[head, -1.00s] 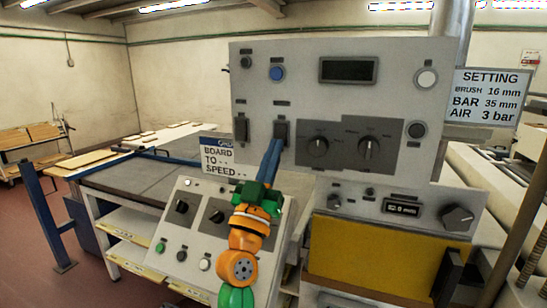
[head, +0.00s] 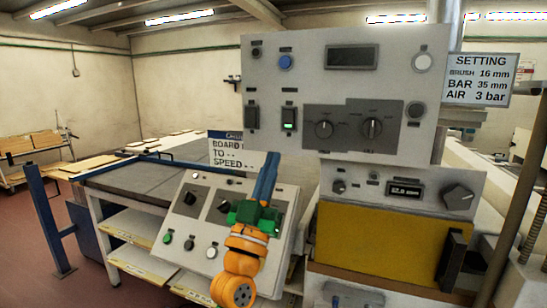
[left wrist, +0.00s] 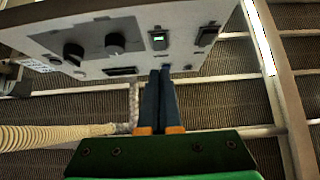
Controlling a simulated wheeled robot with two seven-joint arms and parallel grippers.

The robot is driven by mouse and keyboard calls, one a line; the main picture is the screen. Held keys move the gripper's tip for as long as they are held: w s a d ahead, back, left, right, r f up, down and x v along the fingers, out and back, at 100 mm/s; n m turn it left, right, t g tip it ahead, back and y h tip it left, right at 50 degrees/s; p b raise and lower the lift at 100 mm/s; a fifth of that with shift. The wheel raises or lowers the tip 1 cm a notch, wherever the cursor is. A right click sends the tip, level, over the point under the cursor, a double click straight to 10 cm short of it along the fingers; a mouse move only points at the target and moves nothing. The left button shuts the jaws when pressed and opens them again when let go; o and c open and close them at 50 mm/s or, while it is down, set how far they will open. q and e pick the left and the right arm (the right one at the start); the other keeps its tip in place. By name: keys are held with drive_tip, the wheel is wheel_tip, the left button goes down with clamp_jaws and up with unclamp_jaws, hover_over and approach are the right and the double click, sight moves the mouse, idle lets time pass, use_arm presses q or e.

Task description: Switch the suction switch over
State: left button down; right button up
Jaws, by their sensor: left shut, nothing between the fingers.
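Two rocker switches sit side by side on the grey upright panel (head: 300,75). My right gripper is not seen.
A sloped console (head: 175,222) with knobs and buttons stands behind my left gripper. Two selector knobs (head: 324,129) are right of the switches. A yellow panel (head: 380,240) and a lower strip with a display (head: 405,190) are at the right. Open air lies before the upright panel.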

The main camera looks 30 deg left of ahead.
use_arm(q)
drive_tip(key=s+d+f+m+g+h+b, duration=0.1)
drive_tip(key=d+f+m+g+h, duration=0.2)
drive_tip(key=f, duration=0.9)
drive_tip(key=s+d+f+g+h, duration=0.15)
drive_tip(key=d+f+g, duration=0.3)
drive_tip(key=f, duration=0.65)
drive_tip(key=s+d+f+m+g+h+b, duration=0.1)
drive_tip(key=d+f+m+g+h, duration=0.3)
drive_tip(key=f, duration=0.8)
drive_tip(key=s+f+n+g+y, duration=0.1)
drive_tip(key=s+f+g, duration=0.5)
drive_tip(key=s+f, duration=0.3)
drive_tip(key=s+f+n+g+y, duration=0.1)
drive_tip(key=s+f+g, duration=0.45)
drive_tip(key=s, duration=0.55)
wheel_tip(320, 180, down, 15)
drive_tip(key=s+a+f+g, duration=0.2)
drive_tip(key=s+f, duration=1)
drive_tip(key=s, duration=0.1)
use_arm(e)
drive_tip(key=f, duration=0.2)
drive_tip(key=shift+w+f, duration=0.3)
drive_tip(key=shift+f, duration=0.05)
